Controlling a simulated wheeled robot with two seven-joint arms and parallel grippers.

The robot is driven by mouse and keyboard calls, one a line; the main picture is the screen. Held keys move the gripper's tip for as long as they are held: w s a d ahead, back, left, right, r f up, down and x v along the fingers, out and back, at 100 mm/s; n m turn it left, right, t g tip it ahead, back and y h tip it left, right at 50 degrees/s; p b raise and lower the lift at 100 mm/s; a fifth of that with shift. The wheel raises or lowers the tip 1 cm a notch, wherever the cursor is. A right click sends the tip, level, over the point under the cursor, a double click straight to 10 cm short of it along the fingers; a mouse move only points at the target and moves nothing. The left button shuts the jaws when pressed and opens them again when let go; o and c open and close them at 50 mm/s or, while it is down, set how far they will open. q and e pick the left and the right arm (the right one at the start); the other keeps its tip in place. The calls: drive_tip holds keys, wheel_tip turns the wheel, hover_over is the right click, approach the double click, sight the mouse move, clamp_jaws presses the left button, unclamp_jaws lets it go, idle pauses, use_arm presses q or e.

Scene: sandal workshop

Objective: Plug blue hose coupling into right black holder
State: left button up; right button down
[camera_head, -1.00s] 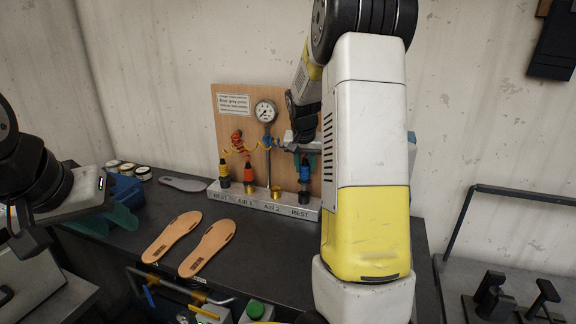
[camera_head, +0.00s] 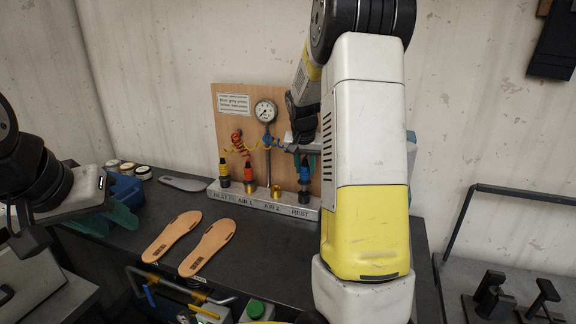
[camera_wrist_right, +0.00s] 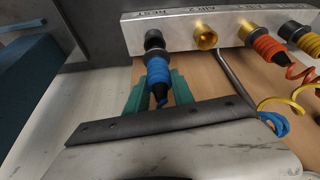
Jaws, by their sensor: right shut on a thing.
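The blue hose coupling (camera_wrist_right: 158,72) is held upright between the green fingers of my right gripper (camera_wrist_right: 158,92). Its dark end meets the right black holder (camera_wrist_right: 154,40) at the REST place; how deep it sits I cannot tell. In the head view the blue coupling (camera_head: 304,170) stands in line above the black holder (camera_head: 304,197), with my right arm close on the right. My left gripper (camera_head: 118,222) is at the far left, away from the rack; its finger gap is not clear.
The metal rack (camera_head: 262,203) also bears a brass fitting (camera_head: 276,191), a red coupling (camera_head: 249,175) and a yellow coupling (camera_head: 224,170). A gauge (camera_head: 265,111) is on the wooden board behind. Two tan soles (camera_head: 209,247) lie on the dark table in front.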

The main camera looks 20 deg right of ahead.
sight(305, 177)
drive_tip(key=shift+f, duration=1.95)
drive_tip(key=c, duration=1)
unclamp_jaws()
drive_tip(key=shift+r, duration=5)
drive_tip(key=s+a+r+n+t+y, duration=0.1)
drive_tip(key=s+a+r, duration=0.25)
drive_tip(key=s, duration=0.35)
drive_tip(key=s+a+r+n+y, duration=0.2)
drive_tip(key=s+a+r, duration=0.1)
drive_tip(key=s+a, duration=0.3)
drive_tip(key=s+a+n, duration=0.1)
drive_tip(key=s+a, duration=0.2)
drive_tip(key=s, duration=0.5)
drive_tip(key=s+a+n+t+y, duration=0.1)
drive_tip(key=s+a+n, duration=0.1)
drive_tip(key=s, duration=0.7)
drive_tip(key=shift+s+a+f, duration=0.2)
drive_tip(key=shift+a+f, duration=0.2)
drive_tip(key=shift+a, duration=0.5)
